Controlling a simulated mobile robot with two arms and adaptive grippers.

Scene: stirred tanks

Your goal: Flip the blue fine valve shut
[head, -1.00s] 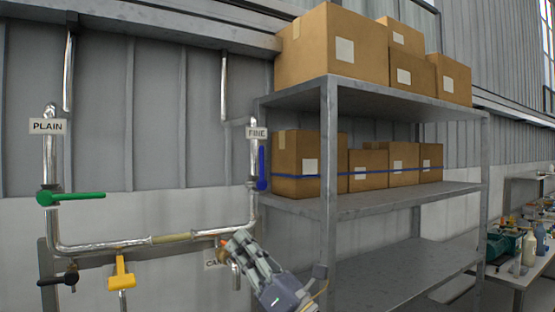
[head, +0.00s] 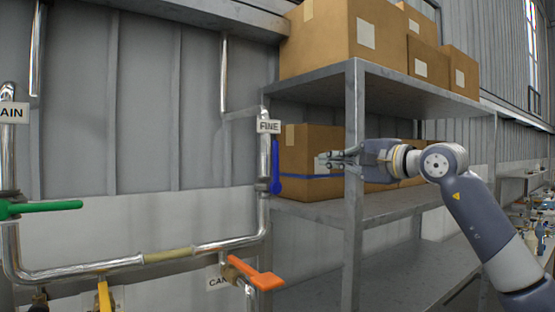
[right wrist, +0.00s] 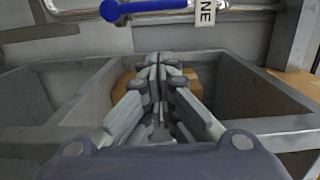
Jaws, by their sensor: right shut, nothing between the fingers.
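The blue fine valve handle (head: 276,168) stands upright, in line with the vertical silver pipe (head: 264,215) under the FINE label (head: 269,126). In the right wrist view the blue handle (right wrist: 160,5) lies across the top edge, beside the FINE label (right wrist: 206,12). My right gripper (head: 322,160) is shut and empty, to the right of the handle and apart from it, in front of the shelf. Its closed fingers (right wrist: 160,62) show in the middle of the right wrist view. My left gripper is not in view.
A grey metal shelf (head: 354,190) with cardboard boxes (head: 330,45) stands right of the pipe, its post close to my right gripper. A green handle (head: 45,207), a yellow handle (head: 104,297) and an orange handle (head: 258,276) sit on the other pipes.

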